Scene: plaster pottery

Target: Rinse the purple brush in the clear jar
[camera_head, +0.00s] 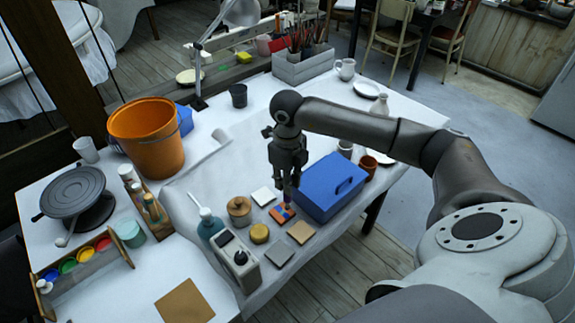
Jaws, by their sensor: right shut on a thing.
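My right gripper (287,190) comes in from the right and points down over the table, just above a small orange-and-blue patterned tile (282,213). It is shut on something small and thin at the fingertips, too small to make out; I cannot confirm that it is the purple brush. No purple brush can be made out elsewhere. A pale, perhaps see-through cup (86,149) stands at the left; I cannot tell whether it is the clear jar. My left gripper is not in view.
A blue box (330,188) stands close right of my gripper. Several tiles, a wooden lidded pot (239,210) and a teal bottle (209,224) are nearby. An orange bucket (148,137) and a dark turntable (73,192) stand left. A grey brush crate (303,66) is behind.

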